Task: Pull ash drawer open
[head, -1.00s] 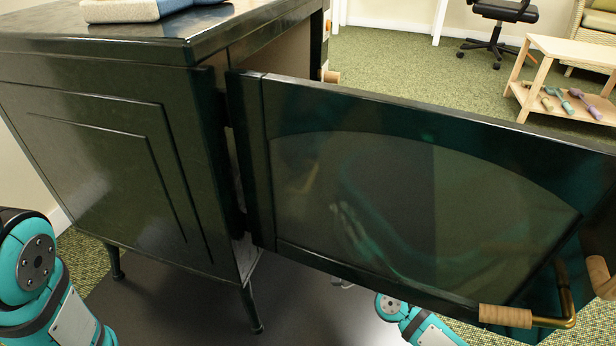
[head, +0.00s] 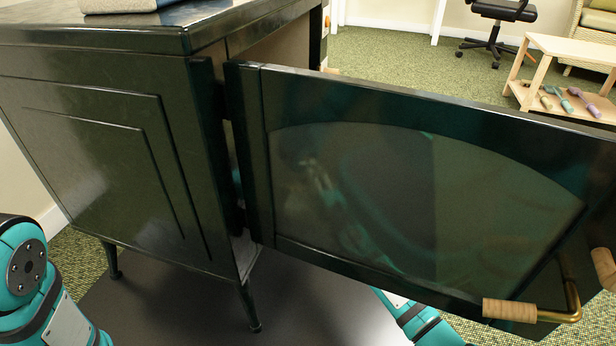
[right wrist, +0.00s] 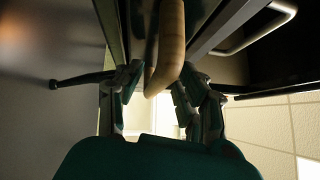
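The dark green stove (head: 100,150) fills the left of the head view. Its glass-fronted door (head: 430,190) stands open to the right, with a wood-gripped brass handle (head: 510,310) at its lower right. The ash drawer cannot be made out in the head view; the stove's front is hidden behind the door. In the right wrist view my right gripper (right wrist: 160,92) has its fingers apart, one on each side of a pale wooden bar-like handle (right wrist: 170,45). I cannot tell whether they touch it, or whether it belongs to the drawer. My left gripper is out of view.
A dark floor plate (head: 330,310) lies under the stove. A small wooden table (head: 570,60) with several tools and an office chair (head: 492,35) stand far back right. Green carpet (head: 400,55) between is clear. The open door overhangs my right arm.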

